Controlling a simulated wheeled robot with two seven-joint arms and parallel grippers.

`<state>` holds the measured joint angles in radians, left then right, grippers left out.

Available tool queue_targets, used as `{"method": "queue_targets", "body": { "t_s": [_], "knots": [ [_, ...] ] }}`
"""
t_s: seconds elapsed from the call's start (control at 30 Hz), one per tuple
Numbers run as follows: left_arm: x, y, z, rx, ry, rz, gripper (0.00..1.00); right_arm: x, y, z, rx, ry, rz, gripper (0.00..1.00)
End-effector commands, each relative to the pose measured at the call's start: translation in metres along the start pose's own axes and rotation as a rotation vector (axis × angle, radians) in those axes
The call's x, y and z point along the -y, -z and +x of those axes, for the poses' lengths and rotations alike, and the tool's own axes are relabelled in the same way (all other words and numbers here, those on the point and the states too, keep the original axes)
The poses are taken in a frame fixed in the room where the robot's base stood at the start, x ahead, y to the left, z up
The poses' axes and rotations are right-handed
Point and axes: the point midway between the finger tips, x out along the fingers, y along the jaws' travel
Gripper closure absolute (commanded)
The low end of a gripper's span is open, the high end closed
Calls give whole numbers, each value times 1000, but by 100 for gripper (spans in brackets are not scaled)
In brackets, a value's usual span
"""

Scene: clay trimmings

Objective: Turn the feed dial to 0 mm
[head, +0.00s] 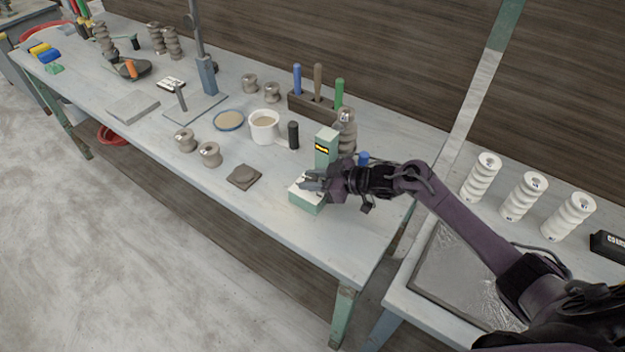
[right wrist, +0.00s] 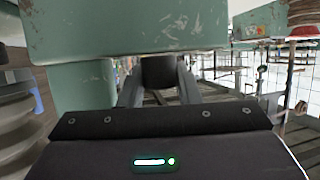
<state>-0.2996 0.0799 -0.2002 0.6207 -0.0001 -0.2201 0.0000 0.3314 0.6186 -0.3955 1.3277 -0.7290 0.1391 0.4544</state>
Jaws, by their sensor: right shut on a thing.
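A pale green machine (head: 309,201) with an upright column (head: 326,147) stands near the right end of the workbench. My right gripper (head: 312,181) is at the machine's front, just above its low base. In the right wrist view, the fingers (right wrist: 160,85) are shut on a dark round knob (right wrist: 158,71) below the green housing (right wrist: 120,28). I take this knob to be the feed dial. Its scale and setting cannot be read. My left gripper is not in view.
A dark flat slab (head: 243,177) lies left of the machine. A black cylinder (head: 293,135), a white mug (head: 264,127) and a tool block (head: 312,108) stand behind. Ribbed grey insulators (head: 346,130) stand close behind the column.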

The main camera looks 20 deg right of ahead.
Motion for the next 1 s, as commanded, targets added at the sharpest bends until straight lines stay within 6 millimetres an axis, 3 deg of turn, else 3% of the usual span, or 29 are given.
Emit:
{"method": "queue_targets", "body": {
  "t_s": [0.17,0.2,0.27,0.57,1.0],
  "knots": [
    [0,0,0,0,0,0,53,0,2,0,-3,-1,-1,92],
    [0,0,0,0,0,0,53,0,2,0,-3,-1,-1,66],
    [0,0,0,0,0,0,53,0,2,0,-3,-1,-1,61],
    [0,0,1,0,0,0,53,0,0,-3,-1,-2,-1,61],
    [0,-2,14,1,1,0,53,0,-1,-67,0,-2,-2,61]
  ]
}}
